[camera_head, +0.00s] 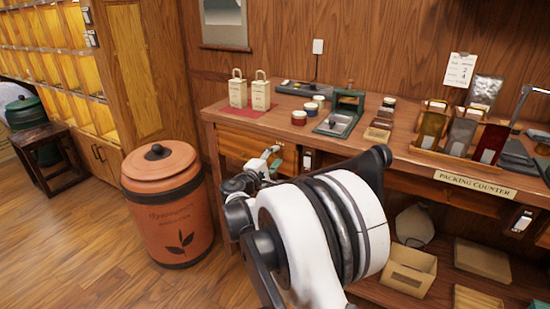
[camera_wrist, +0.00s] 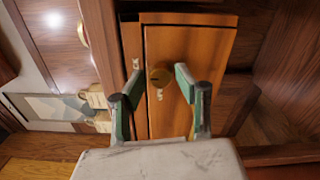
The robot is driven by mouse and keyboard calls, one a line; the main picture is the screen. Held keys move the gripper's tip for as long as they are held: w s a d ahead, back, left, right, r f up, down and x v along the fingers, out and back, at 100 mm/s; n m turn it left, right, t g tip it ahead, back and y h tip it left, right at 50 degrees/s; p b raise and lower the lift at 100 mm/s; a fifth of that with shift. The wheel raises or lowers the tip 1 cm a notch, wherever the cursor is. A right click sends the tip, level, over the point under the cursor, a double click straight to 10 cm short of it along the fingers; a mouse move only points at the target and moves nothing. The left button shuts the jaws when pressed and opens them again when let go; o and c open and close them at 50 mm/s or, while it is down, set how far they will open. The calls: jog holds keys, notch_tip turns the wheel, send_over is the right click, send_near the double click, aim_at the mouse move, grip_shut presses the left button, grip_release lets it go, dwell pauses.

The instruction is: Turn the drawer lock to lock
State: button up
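The drawer (camera_wrist: 190,60) has an orange-brown wooden front, which also shows under the left part of the counter in the head view (camera_head: 233,139). A round brass drawer lock (camera_wrist: 160,77) with a dark slot sits on this front, with small pale lettering beside it, partly unreadable. My gripper (camera_wrist: 152,88) is open and empty, with its two green-padded fingers apart. The lock shows between the fingertips, nearer the right one; I cannot tell if either touches it. In the head view my gripper (camera_head: 264,163) is in front of the drawer, and the lock cannot be made out.
The packing counter (camera_head: 225,112) carries two paper bags (camera_head: 249,93), small tins (camera_head: 299,118), a green press-like device (camera_head: 341,115) and several packets at the right. A large terracotta canister (camera_head: 165,215) stands on the floor left of my arm. Open floor lies left of it.

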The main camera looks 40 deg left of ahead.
jog(key=shift+o, duration=0.8)
jog(key=shift+s, duration=0.1)
jog(key=s+d, duration=0.2)
jog(key=s, duration=0.9)
jog(key=shift+s, duration=0.35)
jog(key=shift+w+d, duration=0.1)
